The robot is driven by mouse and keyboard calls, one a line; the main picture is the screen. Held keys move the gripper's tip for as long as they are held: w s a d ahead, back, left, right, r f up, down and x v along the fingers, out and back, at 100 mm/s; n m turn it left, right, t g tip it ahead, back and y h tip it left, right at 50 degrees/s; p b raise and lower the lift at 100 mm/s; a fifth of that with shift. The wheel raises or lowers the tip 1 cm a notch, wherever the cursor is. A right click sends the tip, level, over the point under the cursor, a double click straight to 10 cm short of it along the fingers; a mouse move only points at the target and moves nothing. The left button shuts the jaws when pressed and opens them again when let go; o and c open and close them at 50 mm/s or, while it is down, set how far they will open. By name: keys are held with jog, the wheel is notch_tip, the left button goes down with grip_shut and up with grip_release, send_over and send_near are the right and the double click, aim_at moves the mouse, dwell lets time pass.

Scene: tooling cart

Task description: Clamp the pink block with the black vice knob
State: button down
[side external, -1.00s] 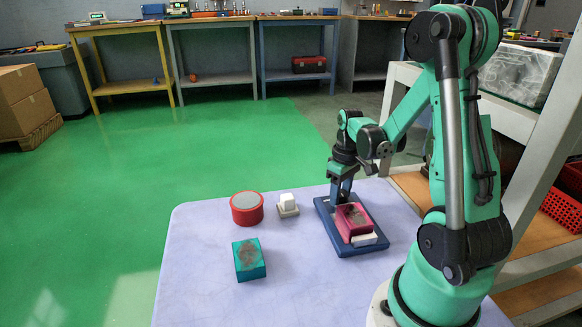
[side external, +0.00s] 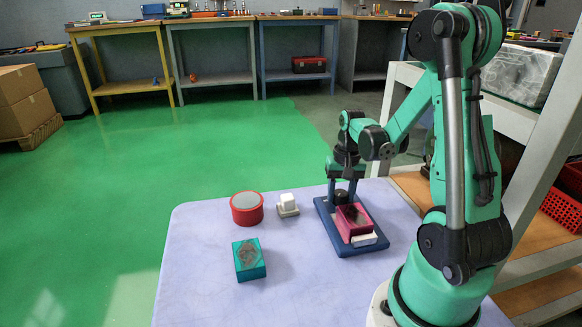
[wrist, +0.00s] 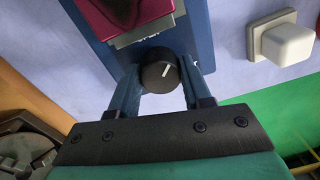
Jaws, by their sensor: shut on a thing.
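The pink block (side external: 353,220) sits in the blue vice (side external: 327,226) on the cart top, with a pale jaw in front of it. In the wrist view the pink block (wrist: 108,16) shows at the top, next to a grey metal jaw (wrist: 143,28). The black vice knob (wrist: 160,74) has a white line on its top and stands at the end of the vice. My gripper (wrist: 162,76) is shut on the knob, with one blue finger on each side. In the side view my gripper (side external: 341,194) is at the vice's far end.
The cart's left and front areas (side external: 200,290) are clear.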

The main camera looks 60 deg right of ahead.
jog(key=m, duration=0.4)
jog(key=shift+m, duration=0.4)
dwell(0.4)
jog(key=c, duration=0.7)
grip_release()
jog(key=shift+o, duration=0.2)
